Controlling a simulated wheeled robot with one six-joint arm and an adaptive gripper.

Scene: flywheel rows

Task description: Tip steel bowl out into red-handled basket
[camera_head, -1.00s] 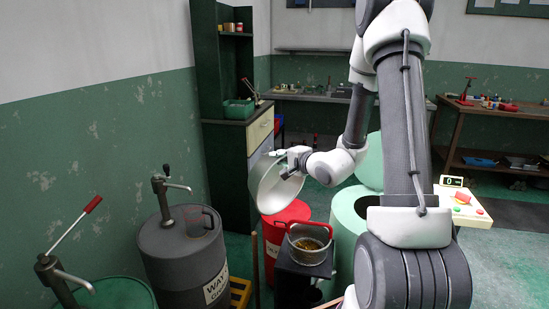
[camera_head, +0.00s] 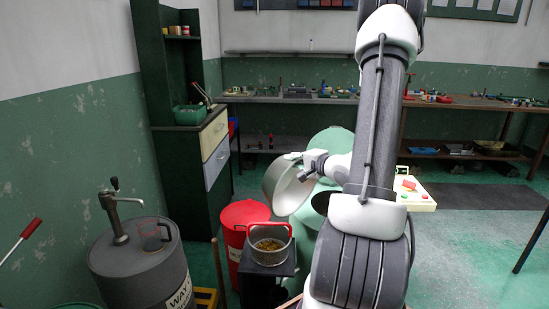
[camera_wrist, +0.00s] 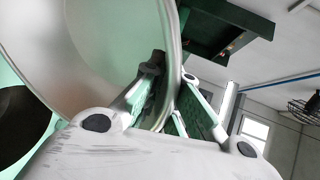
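My gripper (camera_head: 305,163) is shut on the rim of the steel bowl (camera_head: 285,187), held in the air and tipped steeply on its side. In the wrist view my gripper's green-padded fingers (camera_wrist: 170,98) straddle the rim of the bowl (camera_wrist: 95,50); the part of its inside that shows there looks bare. The red-handled basket (camera_head: 269,256) stands below the bowl and a little to its left, apart from it, its red handle upright. Yellow-brown contents show in the basket. I cannot tell how far each is from me.
The basket rests on a dark stand (camera_head: 268,270). A red drum (camera_head: 240,219) stands behind it and a grey drum (camera_head: 145,265) to the left. A pale green drum (camera_head: 313,208) with a raised lid is behind the bowl. Open floor (camera_head: 470,235) lies at the right.

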